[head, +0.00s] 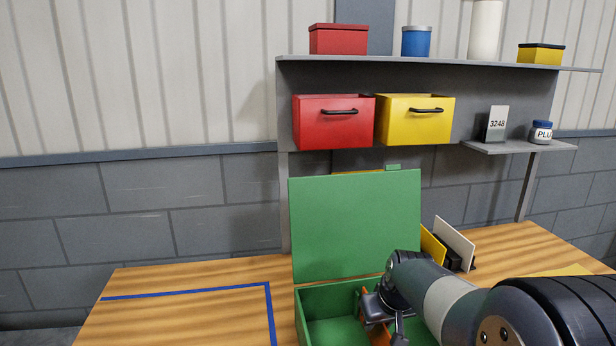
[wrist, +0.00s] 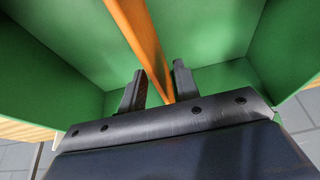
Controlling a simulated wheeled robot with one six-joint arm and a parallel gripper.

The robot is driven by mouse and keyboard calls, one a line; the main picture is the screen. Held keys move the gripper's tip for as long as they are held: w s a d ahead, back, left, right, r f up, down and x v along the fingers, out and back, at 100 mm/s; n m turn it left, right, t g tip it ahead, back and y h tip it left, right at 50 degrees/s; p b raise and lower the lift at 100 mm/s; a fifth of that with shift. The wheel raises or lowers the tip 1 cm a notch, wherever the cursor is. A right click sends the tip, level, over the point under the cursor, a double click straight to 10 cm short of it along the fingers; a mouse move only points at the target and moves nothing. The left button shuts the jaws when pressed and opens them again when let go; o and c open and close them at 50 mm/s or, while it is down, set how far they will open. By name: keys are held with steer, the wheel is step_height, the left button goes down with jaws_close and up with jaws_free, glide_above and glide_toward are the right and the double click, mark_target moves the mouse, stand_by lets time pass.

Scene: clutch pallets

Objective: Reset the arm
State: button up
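My gripper (head: 378,312) is low inside the open green box (head: 300,314) on the workbench. In the wrist view its two dark fingers (wrist: 160,72) stand apart, one on each side of an orange strip (wrist: 140,32). I see no clear contact between the fingers and the strip. The strip stands between the green walls (wrist: 225,35) and also shows beside the gripper in the head view (head: 378,335). My arm comes in from the lower right and hides the box's right side. The green lid (head: 355,225) stands upright behind.
The wooden bench (head: 190,300) has a blue-outlined area (head: 190,292) at left, which is empty. Upright yellow and white panels (head: 455,243) stand right of the box. Behind, red (head: 333,130) and yellow (head: 415,128) drawers hang under a shelf (head: 420,62) holding several containers.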

steer(key=shift+s+f+b, duration=0.1)
steer(key=shift+f+b, duration=0.25)
steer(key=p+v, duration=0.1)
steer(key=v, duration=0.9)
steer(key=shift+r, duration=0.35)
steer(key=x, duration=1)
steer(key=shift+f, duration=0.25)
step_height(320, 180, up, 15)
steer(key=p, duration=1.1)
steer(key=shift+p, duration=0.35)
